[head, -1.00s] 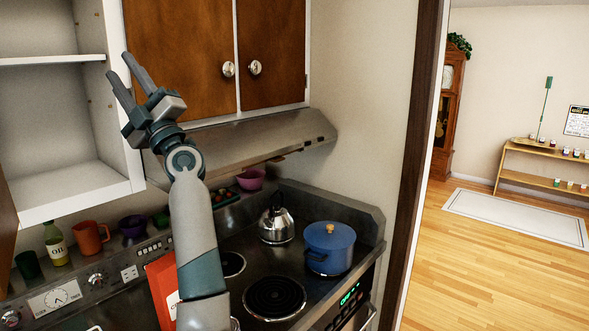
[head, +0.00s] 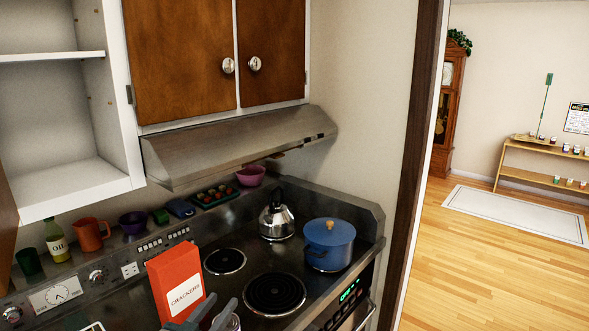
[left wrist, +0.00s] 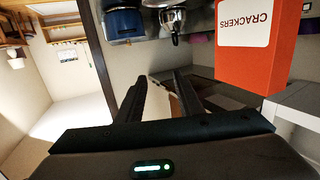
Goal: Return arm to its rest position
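My left gripper (head: 222,303) shows at the bottom edge of the head view, low in front of the hob and beside the cracker box. In the left wrist view its two dark fingers (left wrist: 161,80) stand apart with nothing held between them. The rest of my left arm is out of the head view. My right gripper is in neither view.
A red cracker box (head: 180,285) stands close by the left gripper. A blue pot (head: 328,242) and a kettle (head: 277,222) stand on the hob (head: 310,280). Cups and a bottle line the back ledge. The cabinet (head: 75,185) at left is open and its visible shelves are empty.

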